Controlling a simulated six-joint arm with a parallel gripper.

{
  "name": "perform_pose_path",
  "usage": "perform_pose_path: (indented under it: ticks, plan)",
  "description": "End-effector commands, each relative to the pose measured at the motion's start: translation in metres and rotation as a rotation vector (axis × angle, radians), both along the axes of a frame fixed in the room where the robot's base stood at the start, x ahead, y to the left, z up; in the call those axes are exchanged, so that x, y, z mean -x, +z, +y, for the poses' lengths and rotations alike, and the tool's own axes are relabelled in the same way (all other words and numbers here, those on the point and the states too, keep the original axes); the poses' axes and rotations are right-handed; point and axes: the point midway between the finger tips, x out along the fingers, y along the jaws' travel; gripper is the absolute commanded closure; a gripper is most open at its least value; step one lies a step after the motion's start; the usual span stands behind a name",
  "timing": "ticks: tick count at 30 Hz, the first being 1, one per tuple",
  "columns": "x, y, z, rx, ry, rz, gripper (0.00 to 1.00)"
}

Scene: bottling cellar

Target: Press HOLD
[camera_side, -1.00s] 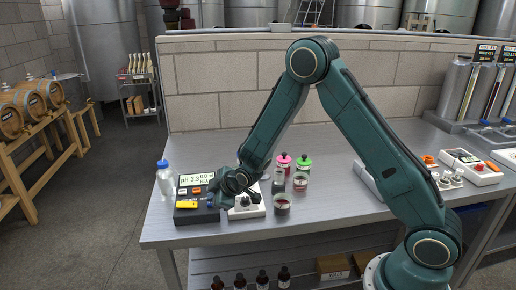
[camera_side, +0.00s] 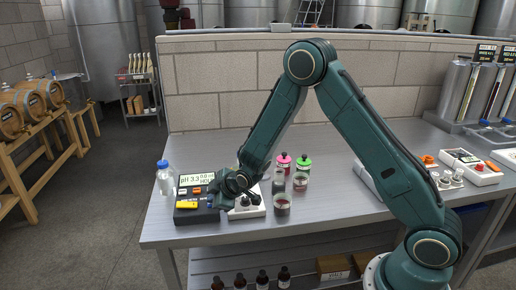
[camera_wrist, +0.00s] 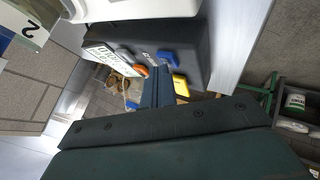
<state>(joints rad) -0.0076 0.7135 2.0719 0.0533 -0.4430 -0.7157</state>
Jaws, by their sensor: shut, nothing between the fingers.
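The dark pH meter (camera_side: 196,214) stands at the left end of the bench. Its lit display (camera_side: 196,180) reads about pH 3.3, with smaller text that I cannot read for sure. It carries a yellow button (camera_side: 186,205), an orange button (camera_side: 197,190) and a blue button (camera_side: 209,204). The wrist view also shows the yellow button (camera_wrist: 180,85), the orange button (camera_wrist: 140,71) and the blue button (camera_wrist: 169,58). My gripper (camera_side: 212,196) is shut and empty, its tips over the meter's right side among the buttons. Contact and the button labels cannot be told.
A white unit with dark knobs (camera_side: 247,211) stands close right of the meter. A clear bottle with a blue cap (camera_side: 165,180) stands left of it. The bench front is clear.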

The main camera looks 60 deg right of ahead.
Motion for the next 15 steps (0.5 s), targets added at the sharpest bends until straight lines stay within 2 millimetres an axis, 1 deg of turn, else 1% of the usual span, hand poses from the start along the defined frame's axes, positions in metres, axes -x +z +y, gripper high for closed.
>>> perform_pose_path:
  ticks: [15]
  plan:
    - [0.001,0.016,0.000,0.000,0.000,0.001,1.00]
